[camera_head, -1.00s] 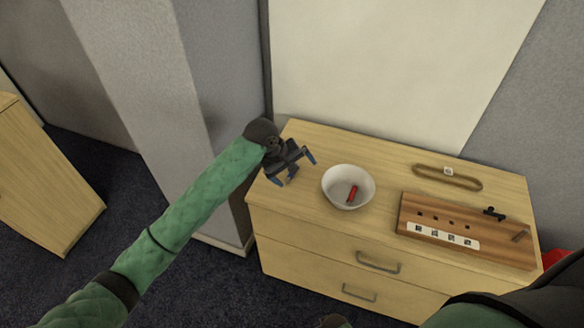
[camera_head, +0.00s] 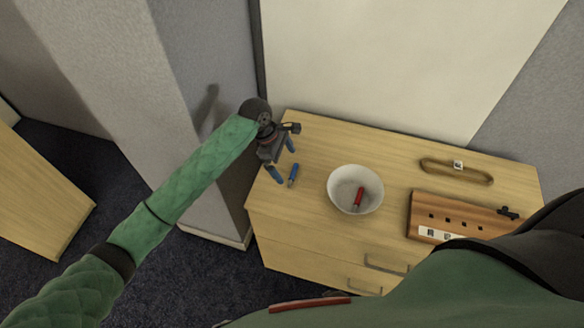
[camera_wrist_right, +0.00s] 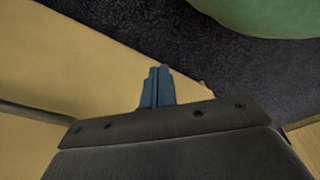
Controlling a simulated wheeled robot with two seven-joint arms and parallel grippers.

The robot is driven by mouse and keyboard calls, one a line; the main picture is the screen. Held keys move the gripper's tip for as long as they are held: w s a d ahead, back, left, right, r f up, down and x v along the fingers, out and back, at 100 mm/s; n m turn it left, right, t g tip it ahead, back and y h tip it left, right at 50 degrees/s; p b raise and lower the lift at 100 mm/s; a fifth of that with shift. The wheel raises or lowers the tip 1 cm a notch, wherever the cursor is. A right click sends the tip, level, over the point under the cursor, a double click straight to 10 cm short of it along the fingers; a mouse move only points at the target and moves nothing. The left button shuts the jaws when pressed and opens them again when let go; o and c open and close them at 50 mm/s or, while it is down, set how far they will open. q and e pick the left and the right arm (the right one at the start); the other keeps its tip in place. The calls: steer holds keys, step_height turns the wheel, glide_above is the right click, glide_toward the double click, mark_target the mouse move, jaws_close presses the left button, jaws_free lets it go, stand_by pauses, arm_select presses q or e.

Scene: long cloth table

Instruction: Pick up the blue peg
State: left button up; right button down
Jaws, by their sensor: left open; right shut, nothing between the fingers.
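The blue peg (camera_head: 293,175) lies on the left part of the wooden cabinet top (camera_head: 300,215), left of the white bowl. My left gripper (camera_head: 284,161) is open, with its two blue fingers apart. In the head view it appears just left of and above the peg, and the peg is not between its fingers. I cannot tell its exact height over the top. My right gripper (camera_wrist_right: 158,86) shows in the right wrist view with its blue fingers shut together and empty. The peg is not seen in that view.
A white bowl (camera_head: 342,204) holds a red peg (camera_head: 359,196). A wooden board with holes (camera_head: 455,211) lies to the right, partly hidden by my right arm. A tan loop (camera_head: 440,174) lies behind it. A grey pillar (camera_head: 170,80) stands left of the cabinet.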

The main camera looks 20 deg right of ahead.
mark_target(293, 174)
arm_select(q)
steer(key=shift+s+d+f, duration=0.15)
steer(key=shift+s+f, duration=0.05)
steer(key=shift+s, duration=0.05)
steer(key=shift+w+d+f, duration=0.1)
steer(key=shift+w+f, duration=0.1)
steer(key=shift+f, duration=0.15)
steer(key=shift+w+d+f+p, duration=0.15)
steer(key=shift+f+p, duration=0.25)
steer(key=shift+f, duration=0.05)
steer(key=shift+w+d+f+p, duration=0.15)
steer(key=shift+f+p, duration=0.25)
steer(key=shift+s+d+f+p, duration=0.3)
steer(key=shift+f+p, duration=0.05)
steer(key=shift+f, duration=0.2)
steer(key=shift+s+d+f+p, duration=0.25)
steer(key=shift+f+p, duration=0.05)
steer(key=shift+f, duration=0.5)
steer(key=shift+w+f, duration=0.15)
steer(key=shift+f, duration=0.1)
steer(key=shift+r, duration=0.1)
steer(key=c, duration=0.7)
steer(key=shift+c, duration=0.8)
arm_select(e)
steer(key=s+d+f, duration=0.1)
steer(key=s+f, duration=0.1)
steer(key=s, duration=0.4)
steer(key=shift+d+f, duration=0.3)
steer(key=shift+d, duration=0.1)
